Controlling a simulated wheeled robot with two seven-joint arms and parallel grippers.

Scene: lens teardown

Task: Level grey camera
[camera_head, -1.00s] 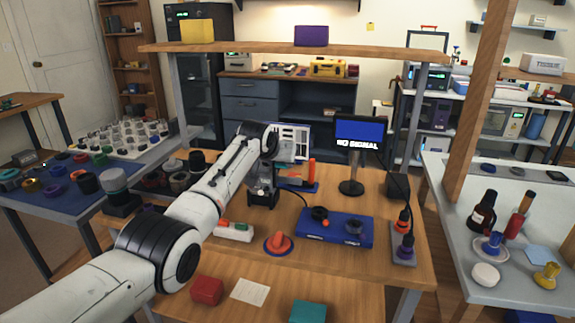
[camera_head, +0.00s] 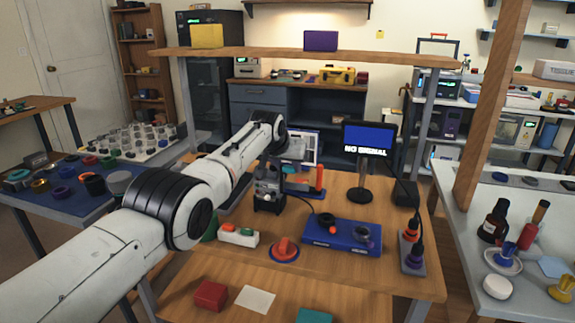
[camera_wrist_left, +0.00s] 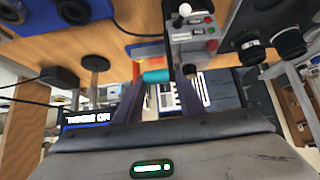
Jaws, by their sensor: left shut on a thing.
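My left arm reaches in from the left in the head view. Its gripper (camera_head: 270,172) hangs over the middle of the workbench, and its fingers are hard to make out there. In the wrist view the two dark fingers (camera_wrist_left: 157,82) are shut on a short teal cylinder (camera_wrist_left: 157,76). A small grey device on a black base (camera_head: 268,196), which may be the grey camera, stands right at the gripper and is partly hidden by it. Whether it is level I cannot tell. The monitor (camera_head: 368,136) reads NO SIGNAL. My right gripper is not in view.
A grey control box (camera_wrist_left: 192,32) with a white joystick and buttons is close beyond the fingers. On the bench are a blue box (camera_head: 341,236), a red-orange knob (camera_head: 285,249) and a white button strip (camera_head: 238,235). A shelf board (camera_head: 300,57) spans the back.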

